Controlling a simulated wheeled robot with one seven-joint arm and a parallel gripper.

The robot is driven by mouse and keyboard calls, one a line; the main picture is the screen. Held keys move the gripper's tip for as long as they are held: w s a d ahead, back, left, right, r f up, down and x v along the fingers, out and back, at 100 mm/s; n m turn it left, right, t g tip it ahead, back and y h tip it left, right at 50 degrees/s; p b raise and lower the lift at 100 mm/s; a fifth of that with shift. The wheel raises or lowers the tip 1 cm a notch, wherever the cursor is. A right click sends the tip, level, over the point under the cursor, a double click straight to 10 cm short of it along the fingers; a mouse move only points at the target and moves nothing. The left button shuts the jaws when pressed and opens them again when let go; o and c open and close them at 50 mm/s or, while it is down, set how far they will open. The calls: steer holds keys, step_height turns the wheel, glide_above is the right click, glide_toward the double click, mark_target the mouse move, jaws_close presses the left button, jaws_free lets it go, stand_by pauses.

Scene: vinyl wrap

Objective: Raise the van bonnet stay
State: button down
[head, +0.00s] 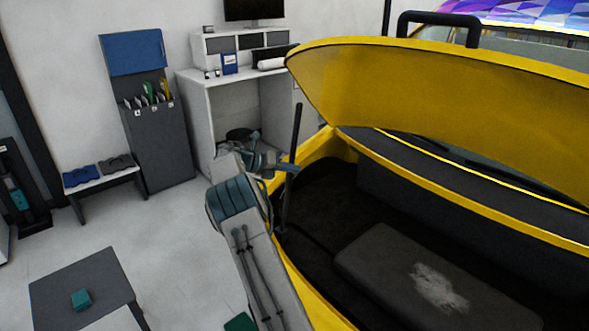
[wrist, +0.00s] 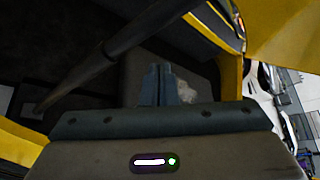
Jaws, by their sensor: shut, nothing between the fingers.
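The bonnet stay (head: 297,130) is a dark rod standing nearly upright at the left side of the open engine bay. Its upper end appears free, left of the raised yellow bonnet (head: 430,100). In the wrist view the stay (wrist: 125,40) slants from its foot at left to the upper middle. My gripper (head: 290,168) is beside the stay at about mid-height, overlapping it in the head view. In the wrist view its fingers (wrist: 160,84) are together and empty, with the stay apart from them. Contact with the stay cannot be told from the head view.
The engine bay holds a dark block (head: 400,262) with a pale smudge. A black bar handle (head: 438,20) stands beyond the bonnet. A white desk (head: 190,85), a grey cabinet (head: 158,145), a bench (head: 105,183) and a low table (head: 75,285) stand left. Floor between them is clear.

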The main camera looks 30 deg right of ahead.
steer(key=w+a, duration=0.3)
steer(key=a, duration=0.5)
steer(key=shift+r, duration=0.35)
steer(key=shift+a, duration=0.1)
